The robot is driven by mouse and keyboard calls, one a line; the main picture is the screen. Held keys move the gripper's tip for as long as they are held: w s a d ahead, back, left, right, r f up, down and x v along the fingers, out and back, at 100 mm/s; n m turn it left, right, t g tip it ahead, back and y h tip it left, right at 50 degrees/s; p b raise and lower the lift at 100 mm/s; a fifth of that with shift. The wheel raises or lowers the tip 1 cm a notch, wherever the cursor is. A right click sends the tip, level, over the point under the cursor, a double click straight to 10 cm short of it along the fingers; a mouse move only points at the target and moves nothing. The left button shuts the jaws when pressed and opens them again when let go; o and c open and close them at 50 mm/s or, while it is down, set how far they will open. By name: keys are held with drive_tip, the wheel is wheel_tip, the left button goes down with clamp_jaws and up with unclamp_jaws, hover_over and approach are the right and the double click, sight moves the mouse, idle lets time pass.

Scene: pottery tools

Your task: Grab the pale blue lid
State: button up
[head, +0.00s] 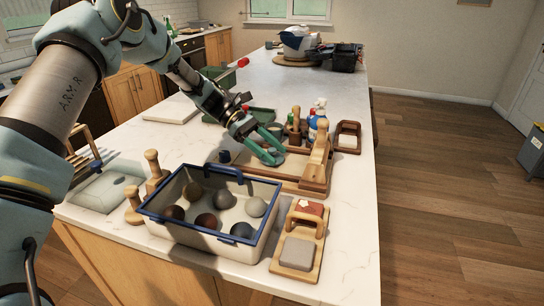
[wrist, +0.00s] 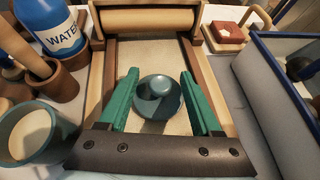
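The pale blue lid (wrist: 160,108), round with a knob on top, lies on the pale bed of a wooden roller frame (wrist: 103,50) in the wrist view. It looks a dull blue-grey in this light. My gripper (wrist: 160,74) has its two green fingers open, one on each side of the lid. Narrow gaps seem to show between fingers and lid; contact is hard to tell. In the head view, my gripper (head: 276,148) is low over the wooden frame (head: 262,181), and its fingers partly hide the lid (head: 271,158).
A blue-rimmed bin (head: 158,228) with several clay balls stands in front of the frame. A wooden holder with a grey block (head: 297,253) is at the near right. A blue water bottle (wrist: 55,28) and a cup (wrist: 28,134) stand left of my gripper in the wrist view.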

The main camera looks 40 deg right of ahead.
clamp_jaws()
idle(0.3)
idle(0.3)
